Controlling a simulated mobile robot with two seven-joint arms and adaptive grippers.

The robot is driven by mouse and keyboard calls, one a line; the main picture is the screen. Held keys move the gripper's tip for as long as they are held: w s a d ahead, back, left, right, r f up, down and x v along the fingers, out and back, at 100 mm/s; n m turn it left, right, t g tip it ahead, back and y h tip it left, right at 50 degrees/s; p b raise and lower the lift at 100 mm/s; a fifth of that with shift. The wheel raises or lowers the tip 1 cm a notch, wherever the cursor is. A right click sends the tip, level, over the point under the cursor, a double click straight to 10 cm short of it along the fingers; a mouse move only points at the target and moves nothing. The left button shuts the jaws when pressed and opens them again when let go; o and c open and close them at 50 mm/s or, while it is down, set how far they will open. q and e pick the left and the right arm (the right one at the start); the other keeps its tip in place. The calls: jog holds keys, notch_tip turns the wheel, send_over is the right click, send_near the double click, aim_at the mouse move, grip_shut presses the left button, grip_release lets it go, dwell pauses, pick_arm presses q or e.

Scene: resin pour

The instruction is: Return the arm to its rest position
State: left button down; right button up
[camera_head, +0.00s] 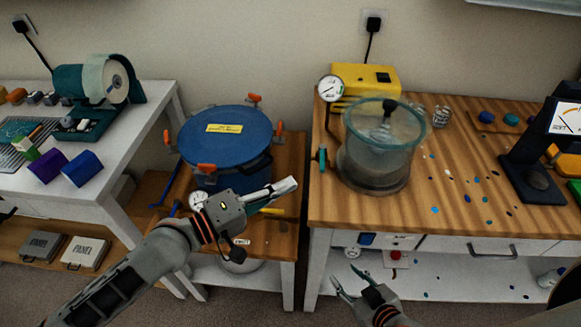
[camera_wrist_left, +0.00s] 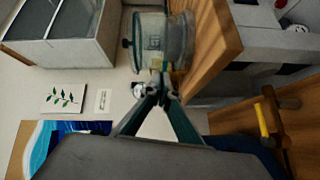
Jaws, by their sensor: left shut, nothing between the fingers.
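My left arm reaches in from the lower left in the head view, and its gripper (camera_head: 292,184) is shut and empty. It hangs in front of the blue lidded pot (camera_head: 224,133), its tips pointing right toward the gap between the pot and the right-hand bench. In the left wrist view the fingers (camera_wrist_left: 160,92) meet at their tips with nothing between them. My right gripper (camera_head: 345,275) is at the bottom of the head view, in front of the right-hand bench. Its fingers are spread and empty.
A clear glass chamber (camera_head: 385,152) stands near the left edge of the wooden bench (camera_head: 460,215), by a yellow pump (camera_head: 362,80). A dark stand with a meter (camera_head: 530,180) is at the right. A white table (camera_head: 120,155) with a grinder (camera_head: 100,85) is at the left.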

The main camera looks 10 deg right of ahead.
pick_arm(q)
jog(key=s+a+f+m+t+y, duration=0.1)
jog(key=s+a+f+m+y, duration=0.2)
jog(key=a+f, duration=1.1)
jog(key=s+a+f+m+t+y, duration=0.2)
jog(key=s+a+f+m+y, duration=0.2)
jog(key=s+a+f+y, duration=0.5)
jog(key=a+f+y, duration=0.1)
jog(key=a+f, duration=0.3)
jog(key=f, duration=0.1)
jog(key=shift+a+f+y, duration=0.2)
jog(key=shift+a+y, duration=0.1)
jog(key=shift+a, duration=0.05)
pick_arm(e)
jog(key=shift+s+f, duration=0.1)
jog(key=shift+f, duration=0.05)
dwell(0.7)
